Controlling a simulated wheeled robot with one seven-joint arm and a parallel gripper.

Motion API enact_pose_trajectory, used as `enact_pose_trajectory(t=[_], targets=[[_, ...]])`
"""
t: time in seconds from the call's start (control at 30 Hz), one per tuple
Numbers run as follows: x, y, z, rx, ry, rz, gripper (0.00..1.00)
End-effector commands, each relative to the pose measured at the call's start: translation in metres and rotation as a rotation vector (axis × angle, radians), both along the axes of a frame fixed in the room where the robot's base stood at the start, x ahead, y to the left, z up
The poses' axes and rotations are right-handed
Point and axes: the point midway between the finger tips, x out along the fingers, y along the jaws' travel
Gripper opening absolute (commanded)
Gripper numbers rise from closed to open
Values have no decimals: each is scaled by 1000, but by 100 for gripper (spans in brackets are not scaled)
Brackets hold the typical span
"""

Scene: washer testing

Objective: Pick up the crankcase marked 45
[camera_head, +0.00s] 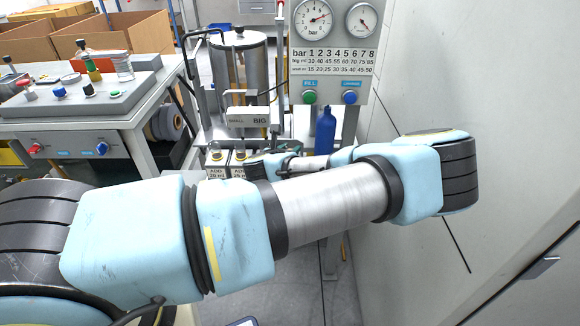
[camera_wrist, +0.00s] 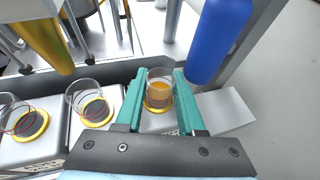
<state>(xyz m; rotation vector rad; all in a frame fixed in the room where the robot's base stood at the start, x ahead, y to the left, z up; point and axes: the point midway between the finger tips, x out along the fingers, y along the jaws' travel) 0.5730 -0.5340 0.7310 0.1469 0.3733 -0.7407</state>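I see no crankcase marked 45 in either view. In the wrist view, the teal fingers of my gripper (camera_wrist: 159,78) stand on either side of a small glass cup (camera_wrist: 159,98) with orange contents. The fingers look close to its sides, but I cannot tell whether they touch it. The cup is upright over a light grey block. In the head view my arm crosses the picture, and the gripper end is small and partly hidden near the "ADD 25 ml" blocks (camera_head: 215,172).
Two more glass cups (camera_wrist: 93,106) with yellow rings stand to the left in the wrist view. A gauge panel (camera_head: 332,60) and metal tank (camera_head: 240,62) are behind. A bench (camera_head: 90,105) stands left, a wall right.

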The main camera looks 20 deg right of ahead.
Motion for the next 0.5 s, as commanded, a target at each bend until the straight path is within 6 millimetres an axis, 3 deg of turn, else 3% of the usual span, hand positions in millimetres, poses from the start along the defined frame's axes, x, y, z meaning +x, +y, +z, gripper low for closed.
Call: enact_pose_trajectory(t=[0.03,0.3,0.5], targets=[[0,0,0,0,0,0,28],[0,0,0,0,0,1,0],[0,0,0,0,0,1,0]])
